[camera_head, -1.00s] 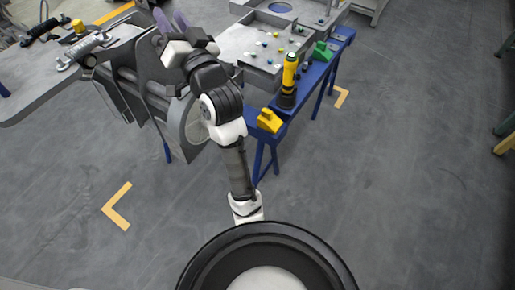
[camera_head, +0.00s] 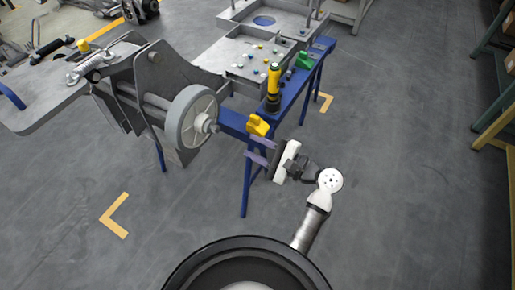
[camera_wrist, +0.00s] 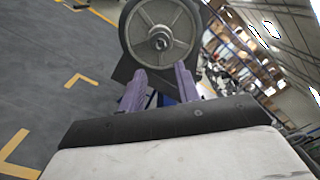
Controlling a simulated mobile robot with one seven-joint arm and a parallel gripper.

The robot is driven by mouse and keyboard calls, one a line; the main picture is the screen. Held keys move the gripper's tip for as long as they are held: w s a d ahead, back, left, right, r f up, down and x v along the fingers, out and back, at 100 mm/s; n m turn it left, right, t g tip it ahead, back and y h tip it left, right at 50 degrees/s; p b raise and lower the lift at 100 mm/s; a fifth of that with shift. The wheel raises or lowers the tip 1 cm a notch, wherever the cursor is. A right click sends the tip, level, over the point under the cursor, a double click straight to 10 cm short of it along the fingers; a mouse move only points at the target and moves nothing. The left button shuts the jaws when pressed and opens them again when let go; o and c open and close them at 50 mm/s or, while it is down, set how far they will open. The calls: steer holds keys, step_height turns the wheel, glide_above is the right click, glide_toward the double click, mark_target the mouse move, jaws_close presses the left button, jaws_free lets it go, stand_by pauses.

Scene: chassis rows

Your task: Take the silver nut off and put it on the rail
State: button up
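The silver nut (camera_head: 212,127) is on the axle end at the hub of the grey wheel (camera_head: 188,112); in the wrist view the nut (camera_wrist: 160,42) shows at the wheel's centre, beyond my fingers. My gripper (camera_head: 253,150) is to the right of the wheel and a little lower in the head view, its purple fingers pointing left. It is open and empty; in the wrist view (camera_wrist: 161,76) a gap shows between the fingers. The blue rail (camera_head: 293,92) runs to the right of the chassis on blue legs.
A yellow block (camera_head: 258,125), a yellow-and-black tool (camera_head: 273,88) and a green block (camera_head: 304,60) stand along the rail. A grey tray (camera_head: 243,68) with small coloured parts lies beside it. The floor to the right is clear.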

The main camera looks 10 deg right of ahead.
mark_target(217, 129)
steer(key=x, duration=0.9)
steer(key=shift+r+b, duration=0.1)
steer(key=shift+b, duration=0.2)
steer(key=shift+x, duration=1.05)
steer(key=shift+c, duration=0.3)
steer(key=c, duration=0.6)
steer(key=shift+d, duration=0.1)
steer(key=shift+p+v, duration=0.8)
steer(key=shift+v, duration=1.15)
